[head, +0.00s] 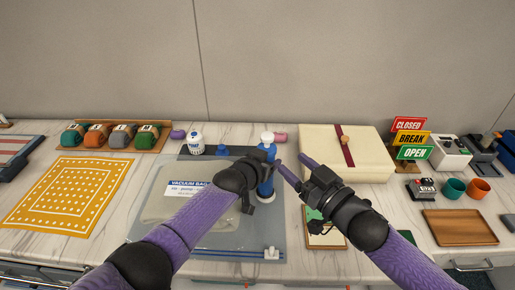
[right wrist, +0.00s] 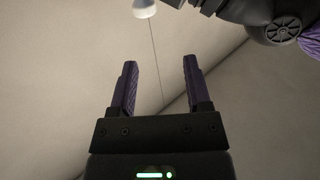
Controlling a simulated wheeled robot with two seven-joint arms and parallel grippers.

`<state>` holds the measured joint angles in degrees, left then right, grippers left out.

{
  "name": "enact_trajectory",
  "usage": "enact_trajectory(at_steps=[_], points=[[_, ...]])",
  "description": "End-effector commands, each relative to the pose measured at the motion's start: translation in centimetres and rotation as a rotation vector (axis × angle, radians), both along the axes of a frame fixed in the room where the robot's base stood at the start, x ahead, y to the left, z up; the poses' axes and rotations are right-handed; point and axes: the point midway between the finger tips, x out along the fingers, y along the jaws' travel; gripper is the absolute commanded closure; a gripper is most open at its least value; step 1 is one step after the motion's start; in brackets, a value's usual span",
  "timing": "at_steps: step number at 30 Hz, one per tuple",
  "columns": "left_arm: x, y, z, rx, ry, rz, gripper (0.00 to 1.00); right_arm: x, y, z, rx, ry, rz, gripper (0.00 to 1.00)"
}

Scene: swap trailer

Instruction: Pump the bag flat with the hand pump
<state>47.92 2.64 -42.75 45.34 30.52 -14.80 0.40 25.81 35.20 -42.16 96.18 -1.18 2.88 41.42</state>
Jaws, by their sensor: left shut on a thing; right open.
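The clear vacuum bag (head: 205,229) lies on the counter, with a "VACUUM BAG" label and a pale bulge inside. A white slider clip (head: 271,254) sits at its front right edge. The blue hand pump (head: 266,187) stands upright over the bag's right part, with a white knob (head: 267,137) on top. My left gripper (head: 262,178) is shut around the pump's body and hides part of it. My right gripper (head: 291,164) is open and empty, just right of the pump's upper part. In the right wrist view the knob (right wrist: 144,8) shows beyond its open fingers (right wrist: 160,85).
A cream box (head: 365,160) with a dark red strap stands behind my right arm. A yellow dotted cloth (head: 70,193) lies at left, rolled items (head: 110,135) behind it. Signs (head: 411,138), cups (head: 453,188) and a wooden tray (head: 460,227) are at right.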

Motion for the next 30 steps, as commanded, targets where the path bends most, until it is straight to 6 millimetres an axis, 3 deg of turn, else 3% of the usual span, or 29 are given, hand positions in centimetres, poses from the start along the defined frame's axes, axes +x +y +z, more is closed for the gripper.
enact_trajectory(at_steps=[3, 6, 18, 30], points=[[0.0, 0.0, 0.0, 0.000, 0.000, 0.000, 1.00, 0.7, -2.8, -0.6, -0.029, 0.033, 0.074, 0.37], [0.0, 0.0, 0.0, 0.000, 0.000, 0.000, 1.00, 1.3, -3.4, -0.8, -0.026, 0.055, 0.099, 0.37], [0.0, 0.0, 0.0, 0.000, 0.000, 0.000, 1.00, 8.0, 3.5, -0.8, -0.024, 0.056, 0.102, 0.37], [0.0, 0.0, 0.0, 0.000, 0.000, 0.000, 1.00, 9.2, 4.8, -0.8, -0.026, 0.056, 0.103, 0.37]])
